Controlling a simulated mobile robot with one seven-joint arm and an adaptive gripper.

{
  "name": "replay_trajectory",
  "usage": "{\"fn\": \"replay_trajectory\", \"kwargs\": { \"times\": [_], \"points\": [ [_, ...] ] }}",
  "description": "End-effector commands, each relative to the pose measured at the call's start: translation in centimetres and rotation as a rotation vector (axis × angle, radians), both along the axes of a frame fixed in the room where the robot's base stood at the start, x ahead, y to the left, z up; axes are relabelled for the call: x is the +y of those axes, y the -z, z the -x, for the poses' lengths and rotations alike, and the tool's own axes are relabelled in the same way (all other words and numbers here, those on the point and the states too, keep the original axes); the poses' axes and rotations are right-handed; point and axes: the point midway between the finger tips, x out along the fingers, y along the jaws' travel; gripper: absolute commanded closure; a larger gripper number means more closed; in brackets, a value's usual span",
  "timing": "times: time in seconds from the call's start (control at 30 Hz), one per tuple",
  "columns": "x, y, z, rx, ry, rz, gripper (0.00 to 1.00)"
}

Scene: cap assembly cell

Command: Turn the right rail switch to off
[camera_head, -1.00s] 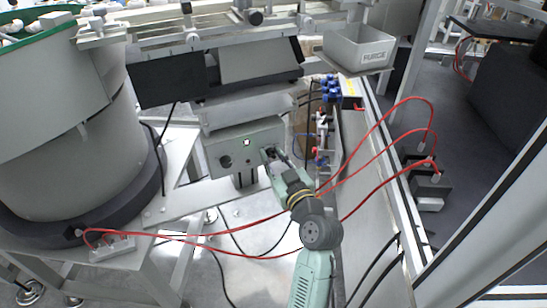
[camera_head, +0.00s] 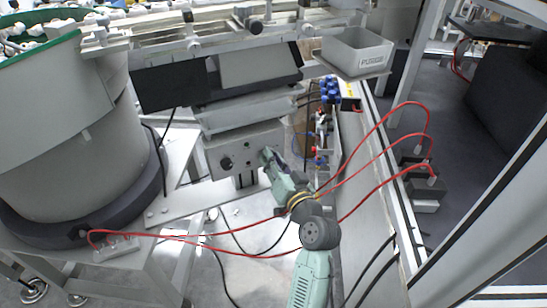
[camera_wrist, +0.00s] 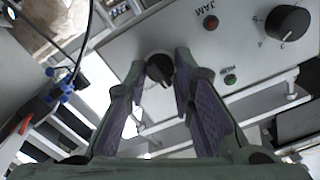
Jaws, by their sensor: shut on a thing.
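The grey control box (camera_head: 232,153) hangs below the feeder rail in the head view. My gripper (camera_head: 268,156) is at the right end of its front face. In the wrist view, my gripper (camera_wrist: 167,75) has its two fingers on either side of the right rail switch (camera_wrist: 158,67), a round black knob, and is shut on it. The fingers hide part of the knob, so its exact setting is hard to read. The green RUN lamp (camera_wrist: 230,80) looks dark.
Another black dial (camera_wrist: 287,22) and a dark red JAM lamp (camera_wrist: 210,22) are on the same panel. Red cables (camera_head: 372,140) loop right of my arm. A grey PURGE bin (camera_head: 357,52) is above right. The large round bowl feeder (camera_head: 75,150) stands at left.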

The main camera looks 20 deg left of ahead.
Motion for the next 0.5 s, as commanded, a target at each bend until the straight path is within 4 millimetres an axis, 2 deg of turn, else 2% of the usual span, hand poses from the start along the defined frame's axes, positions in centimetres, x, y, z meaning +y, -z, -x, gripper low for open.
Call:
{"fn": "replay_trajectory", "kwargs": {
  "times": [0.5],
  "points": [
    [-0.03,0.00,0.00,0.053,0.001,-0.056,1.00]
  ]
}}
